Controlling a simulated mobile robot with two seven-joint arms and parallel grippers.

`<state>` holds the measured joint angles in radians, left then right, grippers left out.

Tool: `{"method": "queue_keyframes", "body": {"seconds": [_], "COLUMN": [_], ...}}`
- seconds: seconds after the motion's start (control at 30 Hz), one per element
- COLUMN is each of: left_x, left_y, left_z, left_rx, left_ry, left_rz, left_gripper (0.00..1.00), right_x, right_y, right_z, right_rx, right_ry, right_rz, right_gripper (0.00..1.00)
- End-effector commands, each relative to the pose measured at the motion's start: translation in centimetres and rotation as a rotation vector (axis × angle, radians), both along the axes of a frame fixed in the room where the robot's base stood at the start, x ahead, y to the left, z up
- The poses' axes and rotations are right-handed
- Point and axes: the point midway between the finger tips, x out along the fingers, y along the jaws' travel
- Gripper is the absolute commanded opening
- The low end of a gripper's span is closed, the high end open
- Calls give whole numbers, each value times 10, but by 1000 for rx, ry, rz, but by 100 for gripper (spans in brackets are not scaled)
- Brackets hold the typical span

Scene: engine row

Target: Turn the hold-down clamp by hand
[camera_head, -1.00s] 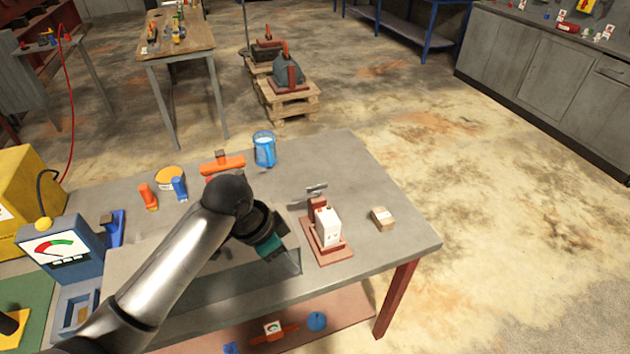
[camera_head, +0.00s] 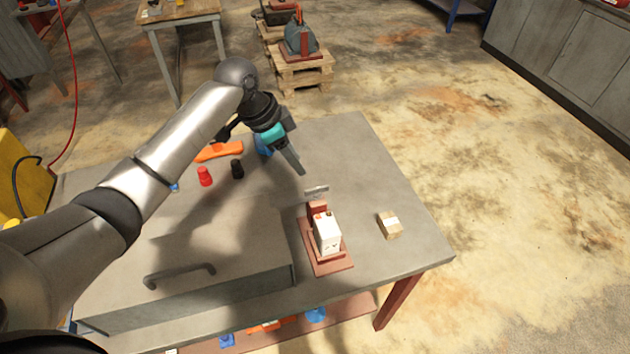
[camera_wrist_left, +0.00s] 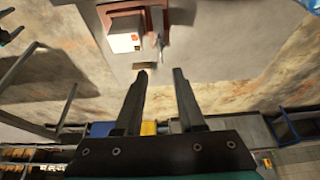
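The clamp fixture is a dark red base plate (camera_head: 331,265) on the grey table, with a white block (camera_head: 327,234) on it. A red post (camera_head: 317,209) stands behind the block, and a short grey metal bar (camera_head: 316,191), which looks like the hold-down clamp, shows at its top. My left gripper (camera_head: 301,172) is above the table's back part, behind and left of the bar, apart from it. In the left wrist view its two fingers (camera_wrist_left: 161,72) are spread with nothing between them. The white block (camera_wrist_left: 124,34) and a grey bar (camera_wrist_left: 158,38) show beyond them. My right gripper is not in view.
A small cardboard box (camera_head: 389,225) stands right of the fixture. A grey box with a dark handle (camera_head: 180,274) lies to the left. An orange piece (camera_head: 219,151), a red bottle (camera_head: 205,176) and a black one (camera_head: 237,168) stand at the back left.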

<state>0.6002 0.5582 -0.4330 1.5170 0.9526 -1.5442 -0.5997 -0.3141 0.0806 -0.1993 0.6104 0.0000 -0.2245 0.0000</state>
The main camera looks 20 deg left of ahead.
Motion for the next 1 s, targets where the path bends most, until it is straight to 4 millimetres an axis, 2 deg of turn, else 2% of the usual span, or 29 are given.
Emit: {"method": "queue_keyframes", "body": {"seconds": [0.03,0.17,0.43,0.7,1.0], "left_x": [1,7,18,23,23], "left_y": [-5,-14,-28,-34,-35], "left_z": [-12,-39,-81,-99,-100], "left_rx": [-2,-1,1,1,2], "left_ry": [5,5,3,-1,-1], "left_rz": [-1,0,-1,0,-1], "left_gripper": [39,39,39,39,39], "right_x": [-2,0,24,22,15], "right_y": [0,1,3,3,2], "right_z": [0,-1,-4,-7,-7], "right_rx": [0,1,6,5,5], "right_ry": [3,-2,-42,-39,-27], "right_rz": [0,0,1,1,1], "right_gripper": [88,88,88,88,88]}}
